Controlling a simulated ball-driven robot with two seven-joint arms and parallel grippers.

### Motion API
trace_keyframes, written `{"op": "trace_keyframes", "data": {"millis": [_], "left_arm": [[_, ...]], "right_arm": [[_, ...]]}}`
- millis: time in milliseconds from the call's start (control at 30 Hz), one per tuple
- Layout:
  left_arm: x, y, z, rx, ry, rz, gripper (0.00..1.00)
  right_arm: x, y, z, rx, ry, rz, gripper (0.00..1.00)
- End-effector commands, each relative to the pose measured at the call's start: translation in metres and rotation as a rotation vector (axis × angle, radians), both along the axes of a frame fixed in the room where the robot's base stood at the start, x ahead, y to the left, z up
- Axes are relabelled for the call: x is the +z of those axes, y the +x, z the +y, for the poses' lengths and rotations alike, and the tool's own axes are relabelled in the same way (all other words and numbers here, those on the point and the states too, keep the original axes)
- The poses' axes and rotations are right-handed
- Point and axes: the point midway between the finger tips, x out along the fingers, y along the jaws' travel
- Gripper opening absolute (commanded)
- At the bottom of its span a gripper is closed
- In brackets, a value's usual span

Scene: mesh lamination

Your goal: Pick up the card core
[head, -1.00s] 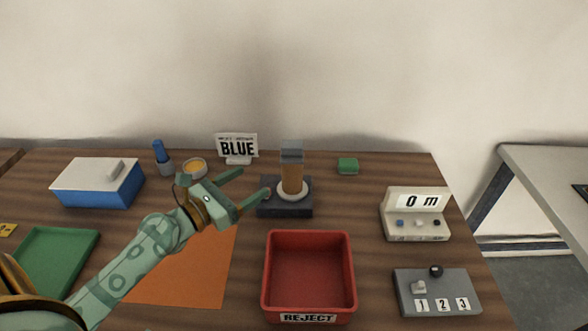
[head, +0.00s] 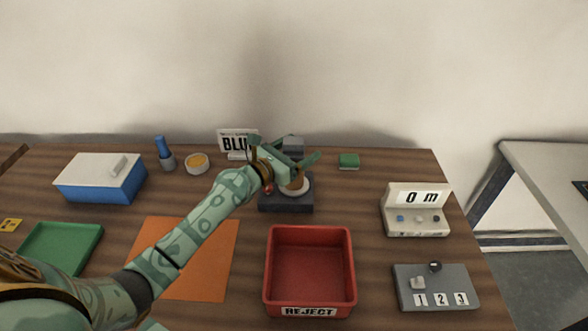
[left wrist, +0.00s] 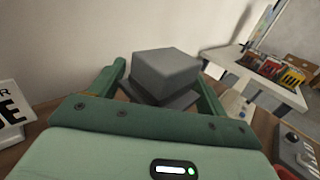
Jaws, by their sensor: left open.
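The card core (head: 298,181), a brown upright tube, stands in a pale ring on a dark square base (head: 287,205). A grey block (head: 293,143) tops it. My left gripper (head: 303,148) is open at the upper part of the core and hides much of it in the head view. The tube itself is hidden there.
A red REJECT bin (head: 309,274) stands in front of the base. A BLUE sign (head: 233,142) is close behind my gripper. A white display box (head: 415,210) and a grey numbered panel (head: 437,288) are at the right. An orange sheet (head: 205,268) lies left of the bin.

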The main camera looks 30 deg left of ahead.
Motion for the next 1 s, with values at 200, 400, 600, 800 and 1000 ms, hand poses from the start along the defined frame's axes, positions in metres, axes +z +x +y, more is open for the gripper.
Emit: {"op": "trace_keyframes", "data": {"millis": [200,400,600,800,1000], "left_arm": [[0.000,0.004,-0.002,0.000,0.001,0.001,0.76],[0.000,0.004,-0.001,0.000,0.001,0.001,0.37],[0.000,0.004,-0.001,0.000,0.001,0.001,0.15],[0.011,0.004,-0.001,-0.001,0.003,-0.002,0.15],[0.059,0.004,-0.001,-0.001,0.003,-0.005,0.15]], "right_arm": [[-0.001,0.002,0.003,-0.002,0.004,-0.003,0.36],[0.000,0.002,0.005,-0.002,0.006,-0.002,0.36],[0.000,0.002,0.004,-0.002,0.006,-0.002,0.36],[0.008,0.003,0.004,-0.002,0.005,-0.007,0.36],[0.044,0.011,0.002,-0.001,0.003,-0.025,0.36]]}}
